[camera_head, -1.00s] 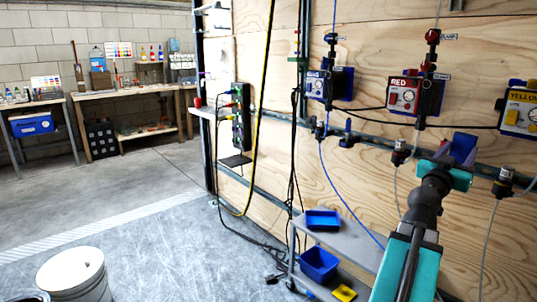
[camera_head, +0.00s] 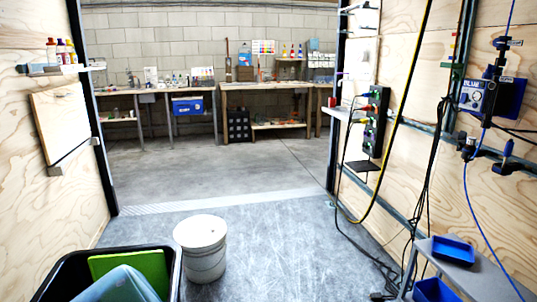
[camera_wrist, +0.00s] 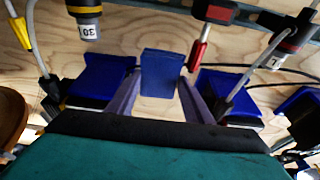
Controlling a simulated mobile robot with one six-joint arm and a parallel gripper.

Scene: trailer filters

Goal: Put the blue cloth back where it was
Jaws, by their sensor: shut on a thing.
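My gripper (camera_wrist: 161,98) shows only in the wrist view. Its two purple-grey fingers are shut on a dark blue, flat, rectangular piece, which I take to be the blue cloth (camera_wrist: 162,74). It stands up between the fingertips against a plywood wall. In the head view my arm and gripper are out of sight. A paler blue thing (camera_head: 117,286) lies in a black bin (camera_head: 172,266) at the bottom left, beside a green one (camera_head: 132,265); I cannot tell what it is.
A white bucket (camera_head: 202,250) stands on the floor by the bin. A grey shelf cart (camera_head: 478,272) with blue trays stands at the lower right. Cables hang along the right wall. Workbenches (camera_head: 265,86) line the back. The middle floor is clear.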

